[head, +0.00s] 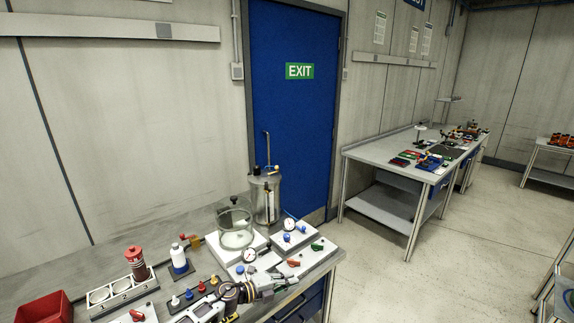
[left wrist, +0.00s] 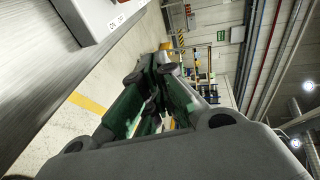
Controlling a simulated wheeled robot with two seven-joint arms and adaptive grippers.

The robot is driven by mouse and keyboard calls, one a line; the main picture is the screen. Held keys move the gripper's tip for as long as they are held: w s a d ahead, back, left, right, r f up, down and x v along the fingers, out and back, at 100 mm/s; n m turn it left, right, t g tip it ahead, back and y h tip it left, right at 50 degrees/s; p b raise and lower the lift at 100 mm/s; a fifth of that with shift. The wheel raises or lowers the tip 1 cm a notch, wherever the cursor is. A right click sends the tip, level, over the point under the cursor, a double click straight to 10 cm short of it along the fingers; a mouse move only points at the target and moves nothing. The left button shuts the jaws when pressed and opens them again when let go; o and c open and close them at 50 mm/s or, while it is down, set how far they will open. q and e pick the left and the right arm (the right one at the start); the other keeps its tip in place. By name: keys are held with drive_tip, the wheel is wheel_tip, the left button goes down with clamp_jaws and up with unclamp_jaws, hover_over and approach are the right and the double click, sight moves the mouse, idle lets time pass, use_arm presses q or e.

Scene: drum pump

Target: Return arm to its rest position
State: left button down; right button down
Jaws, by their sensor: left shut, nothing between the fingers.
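My left arm reaches in low in the head view. My left gripper (head: 284,283) is shut and empty over the front right part of the bench (head: 200,217). Its closed fingers also show in the left wrist view (left wrist: 158,88), with nothing between them. A metal drum (head: 265,200) with a pump pipe (head: 267,147) stands upright at the back of the bench, apart from the gripper. A clear glass vessel (head: 234,228) stands in front of it on a white base. My right gripper is not in view.
Near the gripper are white panels with gauges (head: 289,224) and a panel with red and green handles (head: 305,257). A red bottle (head: 137,262), a white bottle (head: 179,257) and a red bin (head: 44,308) stand left. Floor (head: 450,250) is open to the right.

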use_arm(q)
wheel_tip(320, 180, up, 5)
drive_tip(key=s+n+t+y, duration=0.1)
drive_tip(key=n+t+y, duration=0.2)
drive_tip(key=n+t, duration=0.45)
drive_tip(key=s+a+n+y, duration=0.5)
drive_tip(key=a+n+y, duration=0.2)
drive_tip(key=a+n, duration=0.3)
drive_tip(key=s+a+f+n+g+y, duration=0.1)
drive_tip(key=s+a+f+n+g, duration=0.2)
drive_tip(key=s, duration=0.7)
drive_tip(key=s+a+f+n+g+y, duration=0.1)
drive_tip(key=s+a+n+g, duration=0.2)
drive_tip(key=s+a+g, duration=0.45)
drive_tip(key=s+a+f+n+g+y, duration=0.1)
drive_tip(key=s+a+f+n, duration=0.2)
drive_tip(key=s, duration=0.9)
wheel_tip(320, 180, down, 33)
drive_tip(key=s+g, duration=0.2)
drive_tip(key=s+a+f, duration=0.1)
drive_tip(key=s+f, duration=0.9)
drive_tip(key=s, duration=0.1)
drive_tip(key=s+a+f+g+b, duration=0.1)
drive_tip(key=s+a+f, duration=0.1)
drive_tip(key=s+f, duration=0.8)
drive_tip(key=shift+s+a+f, duration=0.25)
drive_tip(key=shift+s+f, duration=0.05)
drive_tip(key=shift+s, duration=0.4)
